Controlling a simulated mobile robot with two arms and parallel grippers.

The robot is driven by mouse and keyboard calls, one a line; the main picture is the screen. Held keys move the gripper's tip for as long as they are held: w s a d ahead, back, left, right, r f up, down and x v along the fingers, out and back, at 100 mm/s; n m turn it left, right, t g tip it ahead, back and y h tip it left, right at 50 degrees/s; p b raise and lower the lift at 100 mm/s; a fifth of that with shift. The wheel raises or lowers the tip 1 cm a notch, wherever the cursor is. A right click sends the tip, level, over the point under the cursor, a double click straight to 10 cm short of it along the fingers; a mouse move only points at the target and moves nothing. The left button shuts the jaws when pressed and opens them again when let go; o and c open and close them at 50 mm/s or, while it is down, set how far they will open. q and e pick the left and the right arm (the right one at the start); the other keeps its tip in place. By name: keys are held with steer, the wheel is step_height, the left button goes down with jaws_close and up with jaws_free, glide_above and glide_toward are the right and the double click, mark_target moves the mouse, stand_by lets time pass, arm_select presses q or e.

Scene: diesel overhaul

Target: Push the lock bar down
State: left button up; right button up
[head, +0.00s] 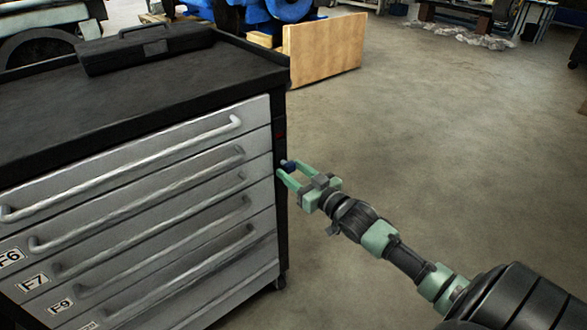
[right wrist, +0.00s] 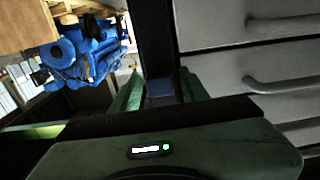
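The grey drawer cabinet (head: 150,165) with a black top stands at the left in the head view. A dark upright strip (head: 281,150) runs along its right front edge; I take it for the lock bar. A small dark blue piece (head: 291,166) sits by this edge, and it also shows in the right wrist view (right wrist: 160,88). My right gripper (head: 284,169) is at the edge, its green fingers apart on either side of the blue piece. Whether a finger touches it I cannot tell. My left gripper is not in view.
A black case (head: 145,48) lies on the cabinet top. Several drawer handles (head: 130,165) stick out from the front. A wooden board (head: 325,48) and a blue engine (right wrist: 85,55) are behind. The floor (head: 450,130) to the right is clear.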

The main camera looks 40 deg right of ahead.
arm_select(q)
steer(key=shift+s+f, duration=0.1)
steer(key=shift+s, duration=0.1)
arm_select(e)
steer(key=shift+r, duration=0.15)
steer(key=shift+s, duration=0.35)
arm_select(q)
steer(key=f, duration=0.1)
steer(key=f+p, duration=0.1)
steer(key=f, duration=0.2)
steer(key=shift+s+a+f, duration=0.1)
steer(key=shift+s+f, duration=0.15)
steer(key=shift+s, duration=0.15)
arm_select(e)
steer(key=s, duration=0.7)
steer(key=shift+d, duration=0.35)
